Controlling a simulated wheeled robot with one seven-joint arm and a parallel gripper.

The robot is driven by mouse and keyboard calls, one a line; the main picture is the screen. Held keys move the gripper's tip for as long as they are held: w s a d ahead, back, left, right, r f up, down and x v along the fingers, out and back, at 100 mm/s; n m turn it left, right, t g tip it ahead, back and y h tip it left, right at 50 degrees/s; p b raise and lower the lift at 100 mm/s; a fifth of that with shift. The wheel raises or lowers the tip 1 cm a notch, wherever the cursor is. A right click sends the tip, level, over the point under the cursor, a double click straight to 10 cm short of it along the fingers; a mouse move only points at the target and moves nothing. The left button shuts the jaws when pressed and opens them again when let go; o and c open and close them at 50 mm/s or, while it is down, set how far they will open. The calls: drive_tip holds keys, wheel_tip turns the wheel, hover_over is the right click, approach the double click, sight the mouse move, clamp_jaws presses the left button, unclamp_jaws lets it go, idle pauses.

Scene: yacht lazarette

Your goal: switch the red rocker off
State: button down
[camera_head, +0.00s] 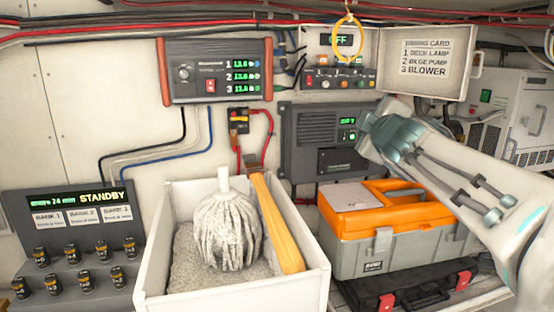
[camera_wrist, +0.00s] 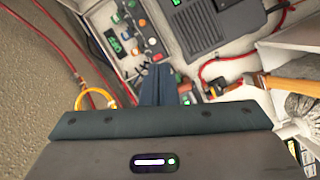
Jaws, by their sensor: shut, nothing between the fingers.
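The red rocker (camera_head: 210,86) is a small red switch on the front of a dark wall unit (camera_head: 238,70) with red-orange side grips, at the upper left of the head view. Three green readouts beside it are lit; I cannot tell which way the rocker is tipped. My gripper (camera_head: 372,122) is well to the right of the rocker, in front of a dark grey wall unit (camera_head: 300,135), not touching the rocker. In the wrist view my gripper's fingers (camera_wrist: 158,84) are together and empty. I cannot make out the red rocker in the wrist view.
An open lid (camera_head: 428,62) carries a label card. Below stand a white bin (camera_head: 312,285) with a mop and an orange-topped toolbox (camera_head: 345,215).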

drive_tip(key=s+d+f+m+g+h+b, duration=0.1)
drive_tip(key=s+f+m+g, duration=0.3)
drive_tip(key=f, duration=0.5)
drive_tip(key=s+d+f+m+g+h+b, duration=0.1)
drive_tip(key=s+f+m+g, duration=0.25)
drive_tip(key=s+f, duration=0.45)
drive_tip(key=s+a+f+m+g+y, duration=0.1)
drive_tip(key=s+a+f+m+g, duration=0.1)
drive_tip(key=s+f, duration=0.5)
drive_tip(key=s+a+f+m+g+y+b, duration=0.1)
drive_tip(key=s+a+f+m+g, duration=0.2)
drive_tip(key=s+f, duration=0.4)
wheel_tip(320, 180, down, 4)
drive_tip(key=shift+s+a+f+g+y, duration=0.2)
drive_tip(key=shift+s+a+g+y, duration=0.1)
drive_tip(key=shift+a+g, duration=0.35)
